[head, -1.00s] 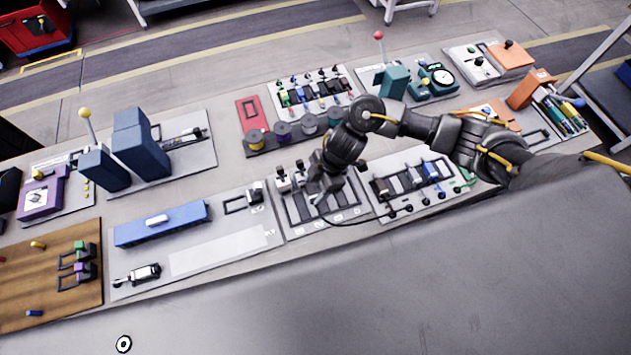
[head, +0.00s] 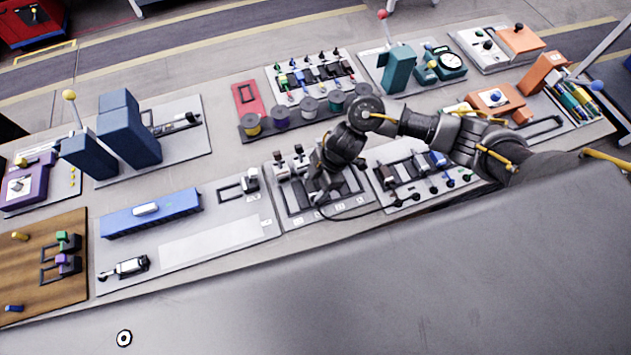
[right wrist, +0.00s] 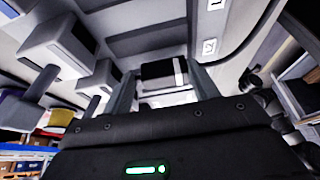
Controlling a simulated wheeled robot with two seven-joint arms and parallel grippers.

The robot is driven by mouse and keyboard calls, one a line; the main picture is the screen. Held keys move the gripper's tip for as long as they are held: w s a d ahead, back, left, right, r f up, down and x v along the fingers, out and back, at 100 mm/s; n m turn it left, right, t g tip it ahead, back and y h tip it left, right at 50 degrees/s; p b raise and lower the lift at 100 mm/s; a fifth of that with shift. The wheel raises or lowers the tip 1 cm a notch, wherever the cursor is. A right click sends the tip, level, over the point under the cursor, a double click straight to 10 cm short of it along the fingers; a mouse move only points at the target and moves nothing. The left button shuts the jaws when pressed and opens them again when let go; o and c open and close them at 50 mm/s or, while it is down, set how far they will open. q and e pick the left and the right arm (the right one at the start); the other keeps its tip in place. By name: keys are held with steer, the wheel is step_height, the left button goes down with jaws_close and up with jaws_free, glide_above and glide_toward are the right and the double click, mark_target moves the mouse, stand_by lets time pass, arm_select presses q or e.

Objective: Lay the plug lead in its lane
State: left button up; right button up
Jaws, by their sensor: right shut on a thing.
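My right gripper (head: 318,196) is low over the grey lane board (head: 357,207) in the head view. In the right wrist view, its two fingers (right wrist: 165,85) close on the sides of a small black plug (right wrist: 158,70) with a white stripe. In the head view a thin black lead (head: 350,218) curves from below the gripper toward the right. The lane board's dark grooves and small white number labels (right wrist: 209,47) show in the wrist view. The gripper hides part of the lanes, and I cannot tell whether the plug touches the board. My left gripper is not in view.
Grey-white blocks (right wrist: 60,45) stand close on the left in the wrist view. A board of dark and blue blocks (head: 410,172) adjoins on the right. Coloured spools (head: 280,117) stand behind. A blue bar (head: 150,213) lies on a board to the left.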

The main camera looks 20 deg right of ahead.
steer(key=shift+f, duration=0.6)
stand_by(0.6)
stand_by(0.3)
steer(key=o, duration=1)
steer(key=shift+b+v, duration=0.45)
steer(key=shift+v, duration=4.95)
